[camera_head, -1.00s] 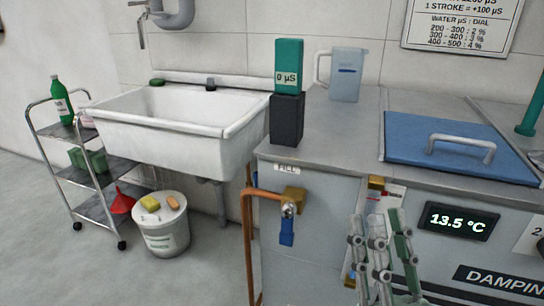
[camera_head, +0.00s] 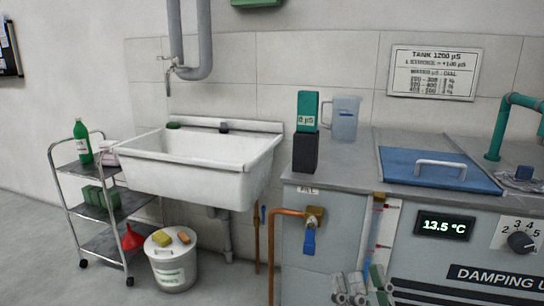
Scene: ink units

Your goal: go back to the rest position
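My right gripper (camera_head: 362,290) shows at the bottom edge, right of centre, in front of the grey cabinet. Only the upper part of its grey and green finger links is in the picture; the rest is cut off by the frame. I cannot tell whether it is open or shut. Nothing is seen held in the part that shows. My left gripper is not in view.
A steel counter (camera_head: 350,181) with a blue lid (camera_head: 420,176), a teal-and-black meter (camera_head: 306,135) and a clear jug (camera_head: 345,120) stands behind. The white sink (camera_head: 200,165), trolley (camera_head: 110,215) and bucket (camera_head: 172,262) are left. Floor at lower left is clear.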

